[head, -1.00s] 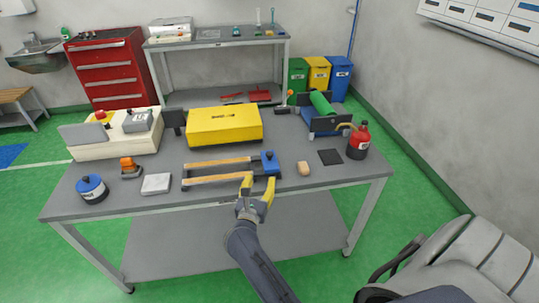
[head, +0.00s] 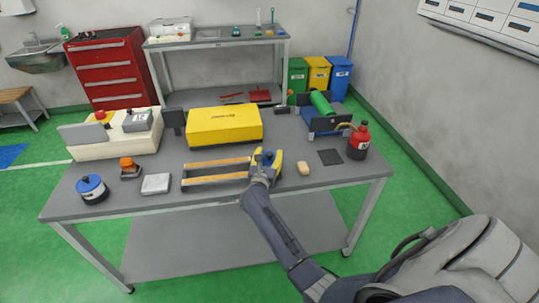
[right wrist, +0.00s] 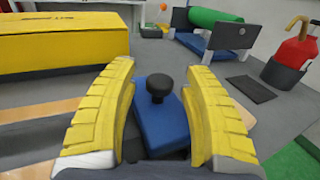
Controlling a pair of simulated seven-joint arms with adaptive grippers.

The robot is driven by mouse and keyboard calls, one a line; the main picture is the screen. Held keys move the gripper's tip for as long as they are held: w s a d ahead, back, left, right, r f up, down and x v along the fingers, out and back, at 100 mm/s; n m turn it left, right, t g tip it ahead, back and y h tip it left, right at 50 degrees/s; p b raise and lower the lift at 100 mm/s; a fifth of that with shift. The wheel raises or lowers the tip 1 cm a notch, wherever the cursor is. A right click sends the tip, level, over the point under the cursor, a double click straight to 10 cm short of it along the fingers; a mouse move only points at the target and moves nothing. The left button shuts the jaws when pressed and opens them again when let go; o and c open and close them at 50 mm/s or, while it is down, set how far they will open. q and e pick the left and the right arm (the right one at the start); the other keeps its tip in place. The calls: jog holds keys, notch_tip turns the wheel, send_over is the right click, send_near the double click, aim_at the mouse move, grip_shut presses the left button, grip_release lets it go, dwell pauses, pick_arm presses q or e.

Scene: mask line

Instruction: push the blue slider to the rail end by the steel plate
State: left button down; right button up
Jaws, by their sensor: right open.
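The blue slider (head: 267,158) with a black knob sits at the right end of the two wooden-topped rails (head: 215,179). The silver steel plate (head: 156,184) lies on the table just beyond the rails' left end. My right gripper (head: 266,153) is open at the slider and partly hides it in the head view. In the right wrist view the slider (right wrist: 160,125) lies between the two spread yellow fingers (right wrist: 158,100); I cannot tell whether either finger touches it. My left gripper is not in view.
A yellow case (head: 223,126) stands behind the rails. A tan block (head: 304,168), a dark flat pad (head: 330,157) and a red bottle (head: 358,143) are to the right. An orange-topped item (head: 129,167) and a blue-topped canister (head: 91,188) are to the left.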

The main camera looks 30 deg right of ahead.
jog(key=shift+w+d, duration=0.15)
grip_shut()
dwell(0.4)
